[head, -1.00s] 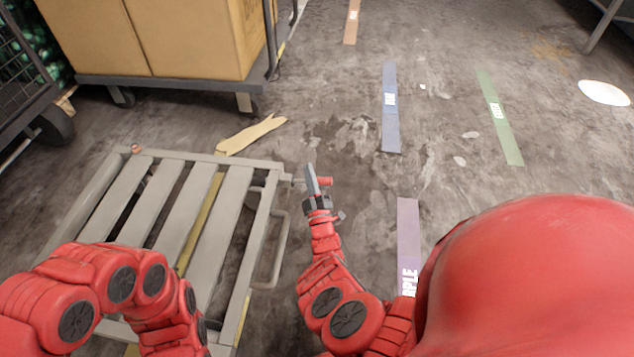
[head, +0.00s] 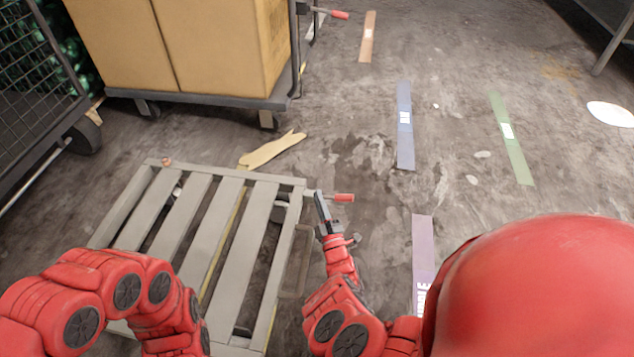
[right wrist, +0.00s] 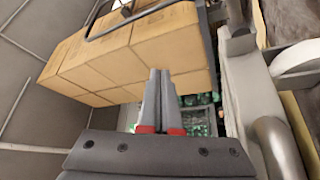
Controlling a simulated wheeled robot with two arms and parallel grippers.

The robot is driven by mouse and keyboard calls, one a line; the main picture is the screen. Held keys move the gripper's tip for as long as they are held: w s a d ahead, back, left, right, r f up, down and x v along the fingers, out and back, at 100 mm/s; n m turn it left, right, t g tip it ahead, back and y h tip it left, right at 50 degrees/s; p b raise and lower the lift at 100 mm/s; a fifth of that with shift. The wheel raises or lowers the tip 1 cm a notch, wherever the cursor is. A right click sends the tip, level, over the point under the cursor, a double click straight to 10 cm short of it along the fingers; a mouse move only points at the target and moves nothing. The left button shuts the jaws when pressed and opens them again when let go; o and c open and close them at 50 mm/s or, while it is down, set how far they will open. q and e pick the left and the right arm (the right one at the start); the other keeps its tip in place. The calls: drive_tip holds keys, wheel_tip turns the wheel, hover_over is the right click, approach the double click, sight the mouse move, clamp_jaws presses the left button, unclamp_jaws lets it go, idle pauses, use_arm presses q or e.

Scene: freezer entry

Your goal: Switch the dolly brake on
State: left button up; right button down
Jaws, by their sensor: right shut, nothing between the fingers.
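The dolly (head: 245,178) is a low grey slatted platform at the lower left of the head view. A brake lever with a red grip (head: 343,197) sticks out to the right from its far right corner. My right gripper (head: 321,200) is shut and empty beside that corner, its fingers overlapping the lever's inner end in the picture; I cannot tell if they touch. In the right wrist view the closed fingers (right wrist: 160,85) have nothing between them, and the red grip is not seen. My left arm shows at lower left, but its gripper is out of view.
A cart stacked with cartons (head: 190,45) stands behind the dolly, with its own red-gripped lever (head: 338,14). A mesh cage cart (head: 35,80) is at far left. Torn cardboard (head: 272,150) lies between. Floor with coloured strips is open on the right.

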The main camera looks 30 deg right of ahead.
drive_tip(key=s+a+r+m+t+y+p, duration=0.1)
drive_tip(key=s+a+r+t+y+p, duration=0.1)
drive_tip(key=a+r+p, duration=0.2)
drive_tip(key=s+a+r+m+t+y+p, duration=0.1)
drive_tip(key=s+a+r+y+p, duration=0.1)
drive_tip(key=r+p, duration=0.8)
wheel_tip(320, 180, up, 4)
drive_tip(key=shift+s+a+f+t, duration=0.2)
drive_tip(key=shift+s+a+t, duration=0.25)
drive_tip(key=shift+a, duration=0.45)
